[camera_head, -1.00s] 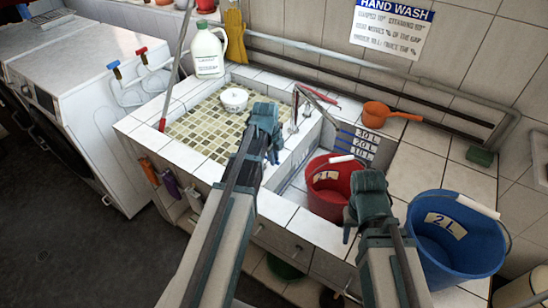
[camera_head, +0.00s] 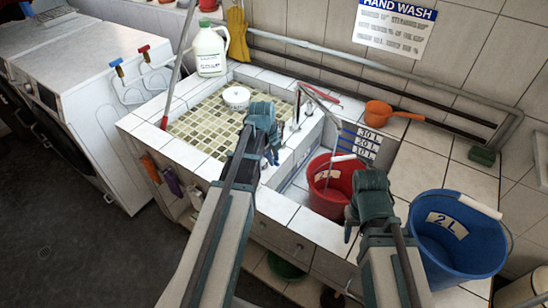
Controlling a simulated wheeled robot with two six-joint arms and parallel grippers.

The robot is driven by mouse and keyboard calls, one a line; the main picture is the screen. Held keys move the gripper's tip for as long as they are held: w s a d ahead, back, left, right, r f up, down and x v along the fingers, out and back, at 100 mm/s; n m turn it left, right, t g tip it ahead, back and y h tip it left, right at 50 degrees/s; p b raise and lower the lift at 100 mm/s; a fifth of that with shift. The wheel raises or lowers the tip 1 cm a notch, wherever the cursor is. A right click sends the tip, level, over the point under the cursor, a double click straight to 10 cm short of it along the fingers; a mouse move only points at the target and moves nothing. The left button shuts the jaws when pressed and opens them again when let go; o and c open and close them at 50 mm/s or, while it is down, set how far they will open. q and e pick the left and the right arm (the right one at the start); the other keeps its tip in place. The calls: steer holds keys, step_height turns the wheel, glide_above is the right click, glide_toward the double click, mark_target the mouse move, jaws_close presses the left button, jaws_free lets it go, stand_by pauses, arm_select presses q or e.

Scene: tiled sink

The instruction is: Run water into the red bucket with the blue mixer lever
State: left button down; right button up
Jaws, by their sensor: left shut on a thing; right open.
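The red bucket (camera_head: 322,200) stands upright in the right-hand basin, below the tap spout (camera_head: 322,107). A thin pale streak, apparently water, runs from the spout end down into the bucket. The red mixer lever (camera_head: 319,94) shows above the tap; the blue lever is hidden behind my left gripper. My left gripper (camera_head: 271,155) is at the tap's left, over the divider between the basins, and is shut, apparently on that lever; its fingertips are hard to see. My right gripper (camera_head: 349,226) is open and empty beside the red bucket's front right rim.
A blue bucket (camera_head: 457,257) marked 2L stands at right, close to my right arm. An orange dipper (camera_head: 381,111) lies on the back ledge. A white bowl (camera_head: 236,98) sits in the tiled left basin; a white jug (camera_head: 210,50) stands behind it.

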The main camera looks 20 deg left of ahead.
arm_select(q)
steer(key=c, duration=0.8)
jaws_free()
steer(key=shift+c, duration=0.2)
step_height(320, 180, up, 14)
steer(key=s+a+p, duration=0.1)
steer(key=s+p, duration=0.1)
steer(key=p, duration=1.1)
steer(key=shift+s+f, duration=0.25)
arm_select(e)
step_height(320, 180, up, 14)
steer(key=shift+f, duration=0.2)
